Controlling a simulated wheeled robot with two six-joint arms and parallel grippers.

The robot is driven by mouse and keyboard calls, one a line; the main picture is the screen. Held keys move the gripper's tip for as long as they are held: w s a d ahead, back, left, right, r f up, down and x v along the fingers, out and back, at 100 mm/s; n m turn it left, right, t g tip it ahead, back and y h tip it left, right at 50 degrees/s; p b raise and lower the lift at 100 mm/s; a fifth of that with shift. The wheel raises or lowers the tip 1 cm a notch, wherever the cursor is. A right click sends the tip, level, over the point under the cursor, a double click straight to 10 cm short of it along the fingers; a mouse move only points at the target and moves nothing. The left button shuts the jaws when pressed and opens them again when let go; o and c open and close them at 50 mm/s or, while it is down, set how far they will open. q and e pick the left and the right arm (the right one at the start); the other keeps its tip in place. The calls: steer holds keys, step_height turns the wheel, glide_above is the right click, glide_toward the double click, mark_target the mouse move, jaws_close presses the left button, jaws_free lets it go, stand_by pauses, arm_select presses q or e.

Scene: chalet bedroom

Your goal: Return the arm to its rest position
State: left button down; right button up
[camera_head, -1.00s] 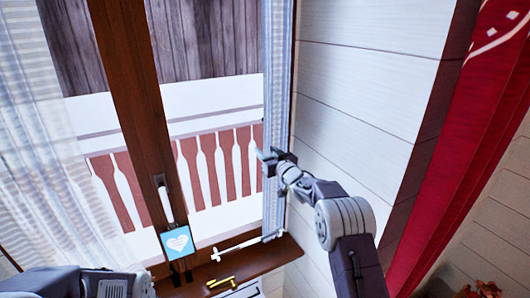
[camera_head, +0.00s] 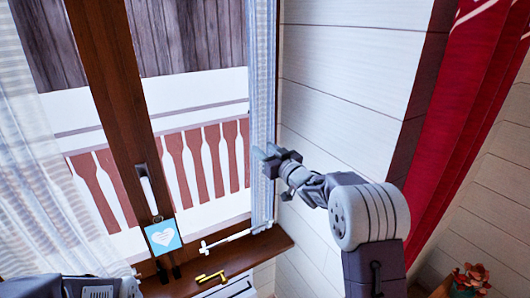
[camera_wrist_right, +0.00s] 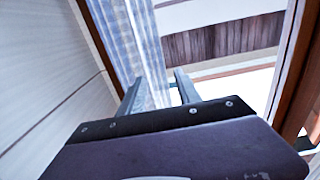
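My right gripper (camera_head: 264,159) is raised in front of the narrow right curtain (camera_head: 262,80), beside the white plank wall. In the right wrist view the two fingers of this gripper (camera_wrist_right: 159,92) stand apart, with the curtain (camera_wrist_right: 142,45) showing between and beyond them. I see nothing clamped between them, and whether a finger touches the cloth is unclear. The right arm is bent, its large grey joint in front of the wall.
A wooden window sill (camera_head: 262,250) runs below, with a gold key (camera_head: 211,276) and a thin white rod (camera_head: 226,240) near it. A red curtain (camera_head: 450,130) and a flower pot (camera_head: 470,280) are right.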

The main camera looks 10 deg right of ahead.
steer(key=s+a+r, duration=0.3)
steer(key=s+d+f+m+g+h+b, duration=0.1)
steer(key=s+d+f+m+g+h, duration=0.2)
steer(key=s+f, duration=0.65)
steer(key=s+d+f+m+g+h, duration=0.1)
steer(key=s+d+f+g+h, duration=0.1)
steer(key=s+f+g, duration=0.8)
steer(key=s+f, duration=0.3)
steer(key=s, duration=0.3)
steer(key=s+f+g, duration=0.3)
steer(key=s+f, duration=0.4)
steer(key=s, duration=0.3)
steer(key=shift+s, duration=0.2)
